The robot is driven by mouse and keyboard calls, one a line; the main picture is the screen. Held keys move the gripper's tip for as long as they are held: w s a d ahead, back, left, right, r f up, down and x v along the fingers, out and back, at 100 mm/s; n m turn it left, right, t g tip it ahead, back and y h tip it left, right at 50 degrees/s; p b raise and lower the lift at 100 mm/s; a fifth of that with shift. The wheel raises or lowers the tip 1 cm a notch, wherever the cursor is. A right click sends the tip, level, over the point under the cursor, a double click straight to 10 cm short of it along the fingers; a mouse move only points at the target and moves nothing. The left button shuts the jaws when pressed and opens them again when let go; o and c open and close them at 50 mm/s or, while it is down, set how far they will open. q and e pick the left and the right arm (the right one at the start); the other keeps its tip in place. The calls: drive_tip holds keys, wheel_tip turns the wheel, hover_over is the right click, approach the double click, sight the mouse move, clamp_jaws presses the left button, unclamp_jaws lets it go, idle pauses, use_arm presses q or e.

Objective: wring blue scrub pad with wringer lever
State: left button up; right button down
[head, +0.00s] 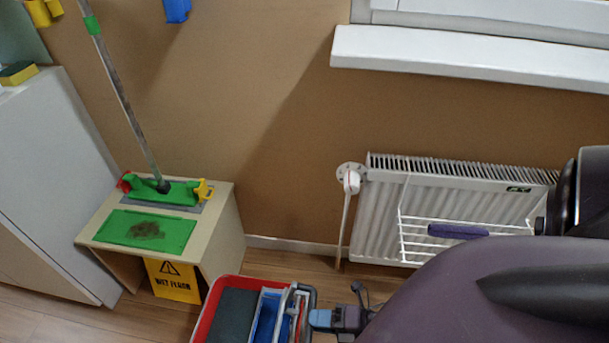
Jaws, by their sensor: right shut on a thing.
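A red bucket (214,302) stands on the floor at the bottom, cut off by the frame edge. Inside it are a dark grey-green slab (236,314) and a blue piece (266,316) between pale frame parts. I cannot tell whether the blue piece is the scrub pad or part of the wringer. A grey curved lever (303,290) rises at the bucket's right side. My right gripper (316,319), with light blue at its tip, comes in from the right and is shut at this lever; its exact grasp is small and partly hidden. My left gripper is not in view.
A low bench (225,222) with a green mop head (165,192) and a stained green mat (125,231) stands left of the bucket. A yellow wet-floor sign (172,281) is under it. A radiator (385,215) with a wire rack is behind right. Bare floor shows between.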

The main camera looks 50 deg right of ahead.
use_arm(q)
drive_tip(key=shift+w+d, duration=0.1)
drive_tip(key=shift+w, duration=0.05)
use_arm(e)
drive_tip(key=shift+s+d+f, duration=0.2)
drive_tip(key=shift+s+f, duration=0.2)
drive_tip(key=shift+s, duration=0.1)
drive_tip(key=shift+s+d+f, duration=0.15)
drive_tip(key=shift+s+f, duration=0.25)
drive_tip(key=shift+s, duration=0.1)
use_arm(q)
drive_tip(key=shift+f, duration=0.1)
use_arm(e)
drive_tip(key=c, duration=1.4)
unclamp_jaws()
drive_tip(key=shift+a, duration=0.1)
drive_tip(key=o, duration=0.3)
drive_tip(key=shift+w, duration=0.15)
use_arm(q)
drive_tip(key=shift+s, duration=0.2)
use_arm(e)
drive_tip(key=shift+o, duration=0.2)
drive_tip(key=shift+w+r, duration=0.1)
drive_tip(key=shift+r, duration=0.05)
use_arm(q)
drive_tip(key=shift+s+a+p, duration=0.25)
drive_tip(key=shift+p, duration=0.3)
use_arm(e)
drive_tip(key=v, duration=1.1)
